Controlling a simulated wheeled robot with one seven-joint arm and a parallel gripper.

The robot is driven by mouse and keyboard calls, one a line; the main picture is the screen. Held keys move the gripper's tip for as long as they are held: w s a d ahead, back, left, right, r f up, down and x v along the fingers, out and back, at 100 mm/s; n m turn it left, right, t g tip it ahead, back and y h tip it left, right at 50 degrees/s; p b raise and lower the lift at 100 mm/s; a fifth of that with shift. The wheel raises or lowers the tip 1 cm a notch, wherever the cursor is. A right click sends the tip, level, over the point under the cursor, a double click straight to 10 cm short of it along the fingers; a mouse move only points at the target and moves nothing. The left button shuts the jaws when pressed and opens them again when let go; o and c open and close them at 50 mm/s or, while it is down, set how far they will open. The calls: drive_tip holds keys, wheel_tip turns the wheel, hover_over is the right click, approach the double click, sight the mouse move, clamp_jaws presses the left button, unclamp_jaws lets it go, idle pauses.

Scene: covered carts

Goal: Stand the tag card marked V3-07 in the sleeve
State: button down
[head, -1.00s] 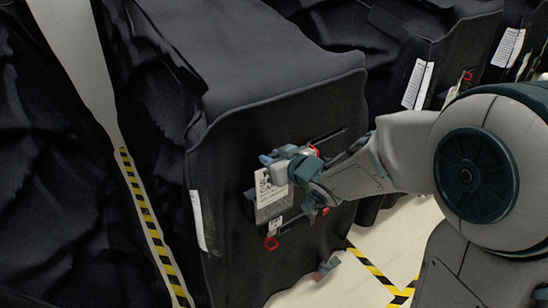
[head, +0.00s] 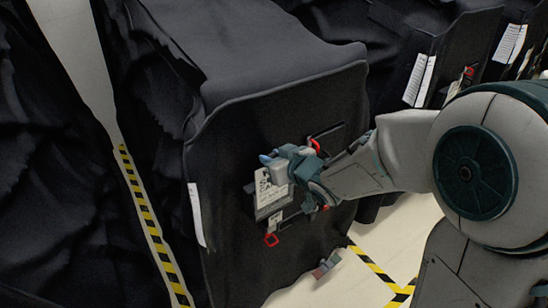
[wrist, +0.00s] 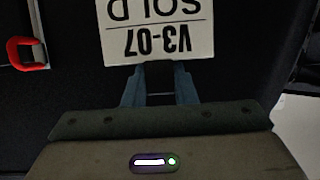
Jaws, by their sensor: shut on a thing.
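The tag card (wrist: 157,28) is white with black print. In the wrist view it reads V3-07 upside down, and its top part is cut off by the frame edge. My gripper (wrist: 160,72) is shut on the edge of this card. In the head view my gripper (head: 285,168) is at the front of a black covered cart, with the white card (head: 268,190) hanging below the fingers. The card is close to the sleeve (head: 290,212), a dark holder on the cover's front. My gripper hides part of the sleeve, and I cannot tell whether the card is inside it.
The black covered cart (head: 280,75) fills the middle. A red loop (head: 271,240) is below the card; a red tab also shows in the wrist view (wrist: 27,53). Other covered carts with white labels (head: 420,80) stand at the right. Striped floor tape (head: 152,225) runs at the left.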

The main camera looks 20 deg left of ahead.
drive_tip(key=shift+f+b, duration=0.9)
drive_tip(key=shift+f, duration=0.15)
drive_tip(key=c, duration=1.1)
unclamp_jaws()
drive_tip(key=shift+d+r, duration=0.1)
drive_tip(key=b+v, duration=0.1)
drive_tip(key=v, duration=1.2)
drive_tip(key=shift+s+d+r+b, duration=0.2)
drive_tip(key=shift+s+b, duration=0.05)
drive_tip(key=shift+b, duration=0.1)
